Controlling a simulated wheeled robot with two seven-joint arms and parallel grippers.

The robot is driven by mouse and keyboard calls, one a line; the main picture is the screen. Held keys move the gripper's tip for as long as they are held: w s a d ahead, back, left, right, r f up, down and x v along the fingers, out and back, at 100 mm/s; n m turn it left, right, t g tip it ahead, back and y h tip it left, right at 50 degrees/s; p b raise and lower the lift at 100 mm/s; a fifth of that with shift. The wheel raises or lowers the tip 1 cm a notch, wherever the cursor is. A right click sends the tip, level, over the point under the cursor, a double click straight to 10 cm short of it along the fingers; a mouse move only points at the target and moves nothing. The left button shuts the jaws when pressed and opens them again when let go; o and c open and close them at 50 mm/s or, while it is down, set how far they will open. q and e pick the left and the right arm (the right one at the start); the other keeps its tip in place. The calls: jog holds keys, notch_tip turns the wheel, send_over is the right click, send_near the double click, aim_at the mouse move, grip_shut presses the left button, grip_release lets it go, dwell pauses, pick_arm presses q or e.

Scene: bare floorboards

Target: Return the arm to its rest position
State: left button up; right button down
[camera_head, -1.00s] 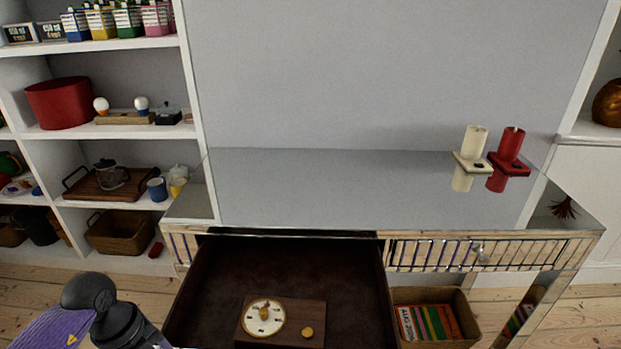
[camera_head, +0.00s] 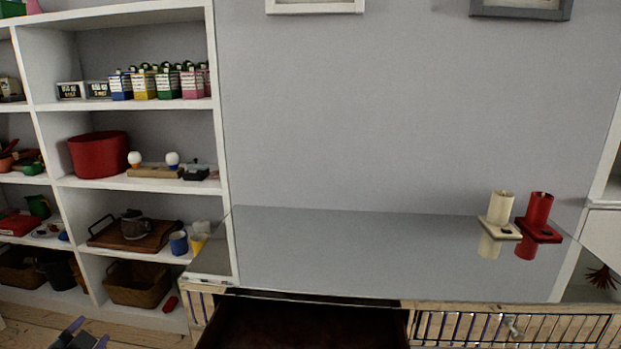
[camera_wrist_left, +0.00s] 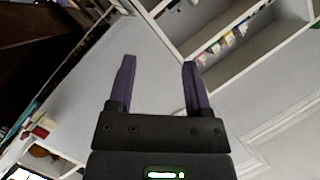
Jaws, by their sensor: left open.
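My left gripper (camera_head: 86,336) shows only at the bottom left edge of the head view, with its fingertips in front of the floor. In the left wrist view its two purple fingers (camera_wrist_left: 158,72) are spread apart with nothing between them. The rest of my left arm is out of the head view. My right gripper is in neither view.
A mirrored console table (camera_head: 370,250) spans the middle, its left drawer (camera_head: 300,325) pulled open. A cream candle (camera_head: 501,207) and a red candle (camera_head: 539,210) stand at its right. White shelves (camera_head: 140,101) with several goods stand left.

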pick_arm(q)
jog(key=s+d+f+n+g+h, duration=0.1)
jog(key=s+d+f+g, duration=0.25)
jog(key=s+f, duration=0.75)
jog(key=s+d+f+n+g, duration=0.3)
jog(key=s+f, duration=0.4)
jog(key=f, duration=0.8)
jog(key=s+d+f+g+h, duration=0.1)
jog(key=s+d+f+g, duration=0.1)
jog(key=s+d, duration=0.3)
jog(key=s+d+f+g, duration=0.3)
jog(key=s+d+f, duration=0.1)
jog(key=s, duration=1)
jog(key=s+d+f+g+h, duration=0.1)
jog(key=s+d+f+g, duration=0.2)
jog(key=s, duration=0.7)
jog(key=shift+d+f+h, duration=0.3)
jog(key=shift+d+f, duration=0.6)
jog(key=shift+d, duration=0.4)
jog(key=shift+w+g, duration=0.1)
jog(key=shift+g, duration=0.15)
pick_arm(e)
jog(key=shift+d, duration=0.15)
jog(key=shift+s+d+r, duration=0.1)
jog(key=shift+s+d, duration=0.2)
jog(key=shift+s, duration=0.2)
